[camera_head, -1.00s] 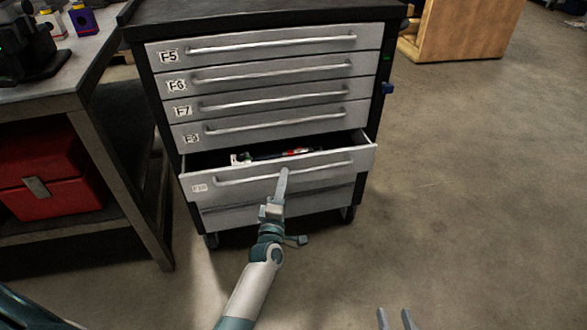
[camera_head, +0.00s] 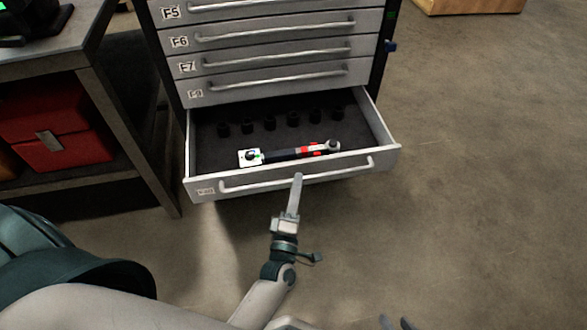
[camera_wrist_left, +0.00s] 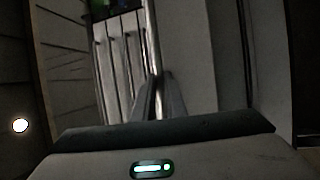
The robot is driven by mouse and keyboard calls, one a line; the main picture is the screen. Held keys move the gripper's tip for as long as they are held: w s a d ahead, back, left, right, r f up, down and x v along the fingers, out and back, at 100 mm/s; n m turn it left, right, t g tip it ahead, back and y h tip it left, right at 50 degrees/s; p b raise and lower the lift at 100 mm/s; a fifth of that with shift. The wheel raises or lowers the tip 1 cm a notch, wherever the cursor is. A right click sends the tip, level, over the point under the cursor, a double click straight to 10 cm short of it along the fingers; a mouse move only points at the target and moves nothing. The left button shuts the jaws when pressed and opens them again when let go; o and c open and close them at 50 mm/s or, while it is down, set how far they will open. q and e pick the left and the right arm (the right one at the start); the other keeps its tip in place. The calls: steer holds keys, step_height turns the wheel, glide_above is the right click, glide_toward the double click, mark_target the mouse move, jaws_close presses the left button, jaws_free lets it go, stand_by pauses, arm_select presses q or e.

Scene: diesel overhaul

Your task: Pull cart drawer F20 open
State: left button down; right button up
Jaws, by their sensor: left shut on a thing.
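Cart drawer F20 (camera_head: 335,175) is the low drawer of the grey tool cart and stands well out from it. Its label is too small to read clearly. My left gripper (camera_head: 297,181) is at the drawer's front and is shut on its bar handle (camera_head: 250,187). The left wrist view also shows the fingers (camera_wrist_left: 158,95) closed on the bar. Inside the drawer lie a black and red wrench-like tool (camera_head: 300,152), a small white block (camera_head: 250,158) and a row of several black sockets (camera_head: 270,123). The tips of my right gripper (camera_head: 397,323) show at the bottom edge, apart from everything.
Closed drawers (camera_head: 275,50) sit above the open one. A workbench (camera_head: 125,125) with a red toolbox (camera_head: 55,125) on its lower shelf stands at the left. The floor (camera_head: 480,180) to the right is clear.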

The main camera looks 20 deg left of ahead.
arm_select(q)
steer(key=shift+s+d, duration=0.35)
steer(key=shift+s, duration=0.15)
arm_select(e)
steer(key=shift+d, duration=0.15)
arm_select(q)
steer(key=c, duration=1.8)
jaws_free()
steer(key=v, duration=1.7)
steer(key=shift+s+b, duration=0.2)
steer(key=shift+b, duration=0.2)
arm_select(e)
steer(key=shift+w+a+r, duration=0.1)
steer(key=shift+w+a, duration=0.1)
steer(key=shift+a, duration=0.3)
